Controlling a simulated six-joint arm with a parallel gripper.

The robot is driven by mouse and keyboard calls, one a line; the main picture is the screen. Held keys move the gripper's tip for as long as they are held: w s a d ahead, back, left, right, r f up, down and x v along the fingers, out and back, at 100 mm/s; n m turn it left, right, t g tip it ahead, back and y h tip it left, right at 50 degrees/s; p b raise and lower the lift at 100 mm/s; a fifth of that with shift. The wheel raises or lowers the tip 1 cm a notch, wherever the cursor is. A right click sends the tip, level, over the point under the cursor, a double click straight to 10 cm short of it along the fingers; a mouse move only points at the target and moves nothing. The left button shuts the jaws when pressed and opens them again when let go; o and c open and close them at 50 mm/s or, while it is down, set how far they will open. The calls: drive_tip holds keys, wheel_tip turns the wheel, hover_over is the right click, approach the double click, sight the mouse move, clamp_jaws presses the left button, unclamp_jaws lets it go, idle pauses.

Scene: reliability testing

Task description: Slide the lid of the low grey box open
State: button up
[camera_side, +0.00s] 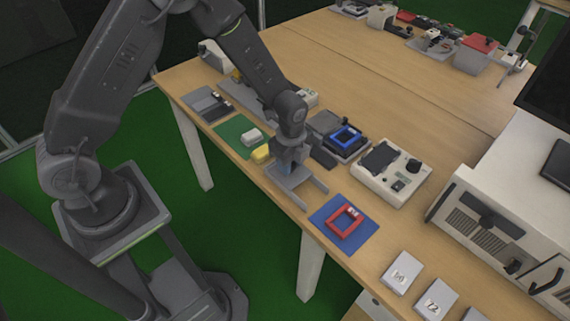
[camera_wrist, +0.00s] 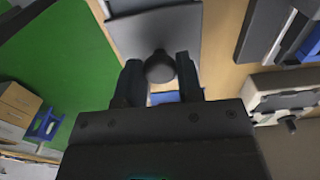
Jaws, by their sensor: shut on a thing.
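The low grey box (camera_side: 316,187) stands near the table's front edge in the side view, two narrow rails reaching toward the lower right. A flat grey lid (camera_wrist: 155,30) with a dark round knob (camera_wrist: 160,67) shows in the wrist view. My gripper (camera_side: 291,160) is right above the lid in the side view and hides part of it. In the wrist view my gripper (camera_wrist: 159,78) has one finger on each side of the knob and is shut on it. How far the lid is slid along the rails is hard to tell.
A red frame on a blue mat (camera_side: 326,224) lies right of the box. A green mat (camera_side: 232,130) with a white and a yellow block lies left. Behind are a blue-framed device (camera_side: 347,138) and a white instrument (camera_side: 392,172). White numbered blocks (camera_side: 402,272) stand at lower right.

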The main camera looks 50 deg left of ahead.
drive_tip(key=shift+d, duration=2.95)
drive_tip(key=o, duration=0.5)
drive_tip(key=shift+r, duration=2.55)
